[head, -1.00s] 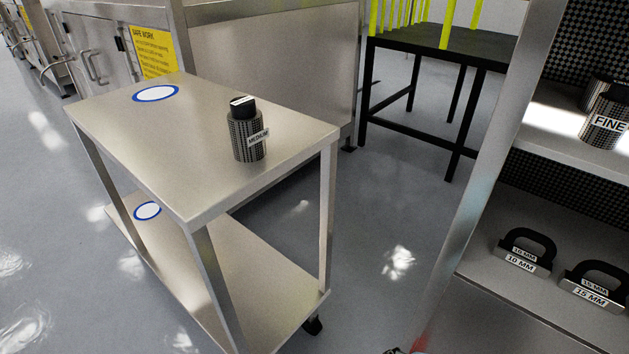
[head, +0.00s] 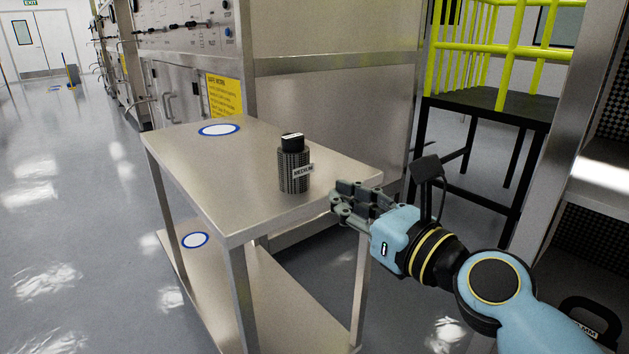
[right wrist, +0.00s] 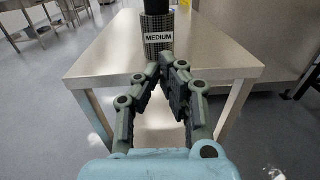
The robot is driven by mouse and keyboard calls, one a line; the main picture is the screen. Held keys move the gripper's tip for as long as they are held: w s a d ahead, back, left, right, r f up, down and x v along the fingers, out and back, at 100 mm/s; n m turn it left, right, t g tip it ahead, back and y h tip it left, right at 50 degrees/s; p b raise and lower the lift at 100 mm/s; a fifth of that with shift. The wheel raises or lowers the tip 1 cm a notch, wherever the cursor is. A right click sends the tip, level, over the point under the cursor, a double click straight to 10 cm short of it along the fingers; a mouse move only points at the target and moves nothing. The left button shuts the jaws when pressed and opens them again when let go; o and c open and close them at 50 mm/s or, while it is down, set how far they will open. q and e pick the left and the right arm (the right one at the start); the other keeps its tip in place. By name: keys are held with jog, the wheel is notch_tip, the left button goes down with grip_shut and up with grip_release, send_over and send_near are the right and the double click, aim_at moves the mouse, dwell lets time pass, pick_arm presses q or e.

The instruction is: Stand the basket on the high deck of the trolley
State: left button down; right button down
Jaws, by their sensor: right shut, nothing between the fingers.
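The basket (head: 294,168) is a dark mesh cylinder with a black top and a white "MEDIUM" label. It stands upright on the high deck (head: 250,206) of the steel trolley, right of the blue-and-white ring mark. It also shows in the right wrist view (right wrist: 157,32), straight ahead past the fingertips. My right gripper (head: 340,204) is at the near right edge of the high deck, shut and empty, apart from the basket. In the right wrist view its fingers (right wrist: 163,65) come together just before the basket. My left gripper is not in view.
A blue-and-white ring (head: 219,130) marks the high deck's far left, and another ring (head: 194,240) marks the low deck. A steel cabinet (head: 330,110) stands behind the trolley. A black platform with yellow rails (head: 495,104) is at the back right. Shelving edges the right. Floor at left is clear.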

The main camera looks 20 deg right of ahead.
aim_at(304, 175)
jog(key=b+x, duration=0.1)
jog(key=x, duration=0.5)
jog(key=shift+w+a+f, duration=0.1)
jog(key=shift+w, duration=0.1)
jog(key=shift+w+a, duration=0.1)
jog(key=shift+w, duration=0.25)
jog(key=shift+w+a, duration=0.1)
jog(key=shift+w, duration=0.2)
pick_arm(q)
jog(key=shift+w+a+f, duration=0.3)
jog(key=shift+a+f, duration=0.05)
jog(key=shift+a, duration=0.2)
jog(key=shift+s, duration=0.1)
